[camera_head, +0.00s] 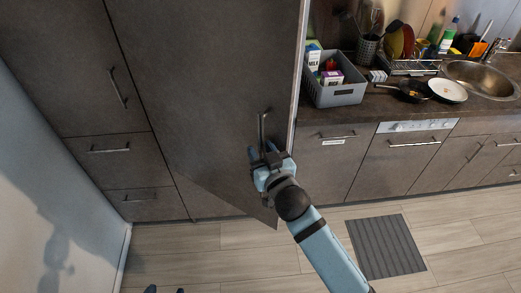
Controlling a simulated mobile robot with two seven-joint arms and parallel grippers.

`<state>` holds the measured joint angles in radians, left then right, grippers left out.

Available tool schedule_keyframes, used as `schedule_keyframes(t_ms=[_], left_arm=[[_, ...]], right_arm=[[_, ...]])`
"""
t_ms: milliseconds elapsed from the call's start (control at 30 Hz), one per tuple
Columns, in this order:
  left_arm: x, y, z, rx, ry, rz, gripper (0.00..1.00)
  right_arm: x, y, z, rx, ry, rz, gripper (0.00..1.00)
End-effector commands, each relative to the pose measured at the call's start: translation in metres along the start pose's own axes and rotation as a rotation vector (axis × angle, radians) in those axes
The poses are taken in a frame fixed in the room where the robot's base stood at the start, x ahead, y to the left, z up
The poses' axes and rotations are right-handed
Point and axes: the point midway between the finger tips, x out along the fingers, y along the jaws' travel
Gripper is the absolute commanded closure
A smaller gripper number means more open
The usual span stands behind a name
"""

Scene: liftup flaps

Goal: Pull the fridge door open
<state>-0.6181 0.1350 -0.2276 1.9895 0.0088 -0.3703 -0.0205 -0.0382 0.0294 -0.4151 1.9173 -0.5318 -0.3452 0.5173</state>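The fridge door (205,90) is a tall dark grey-brown panel in the middle left of the head view. It stands ajar, its lower edge slanting out from the cabinet front towards me. Its upright bar handle (263,128) is near its right edge. My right gripper (265,156) is at the lower part of the handle, fingers on either side of it, and appears closed on it. The wrist hides part of the grip. Two dark blue fingertips of my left gripper (165,290) just show at the bottom edge, apart and empty.
Drawers (110,147) and a wall (50,190) are on the left. The counter (385,108) on the right bears a grey crate (338,96), a pan (412,92) and a sink (485,78). A striped mat (385,247) lies on otherwise clear floor.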

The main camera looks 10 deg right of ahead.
Motion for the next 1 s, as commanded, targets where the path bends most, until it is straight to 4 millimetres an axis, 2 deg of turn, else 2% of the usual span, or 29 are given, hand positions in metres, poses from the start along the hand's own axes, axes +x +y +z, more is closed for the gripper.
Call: schedule_keyframes(t_ms=[400,533,767,833,933,967,1000], left_arm=[[0.008,0.003,0.012,-0.002,-0.004,0.008,0.32],[0.009,0.004,0.012,-0.001,-0.003,0.010,0.32],[0.009,0.003,0.010,0.000,0.001,0.010,0.32],[0.009,0.003,0.010,0.001,0.001,0.009,0.32],[0.009,0.002,0.011,0.002,0.001,0.007,0.32],[0.010,0.001,0.012,0.003,0.001,0.007,0.32],[0.011,0.000,0.013,0.004,0.001,0.006,0.32]], right_arm=[[-0.063,0.000,0.002,0.000,0.000,0.000,0.62],[-0.070,0.000,0.000,0.000,0.001,0.000,0.62],[-0.071,0.000,0.000,0.000,0.001,-0.001,0.62],[-0.071,0.000,0.000,-0.001,0.001,-0.001,0.73],[-0.072,0.001,0.007,-0.017,0.000,-0.010,0.96],[-0.073,0.002,0.012,-0.027,0.000,-0.017,1.00],[-0.074,0.003,0.020,-0.044,0.000,-0.028,1.00]])
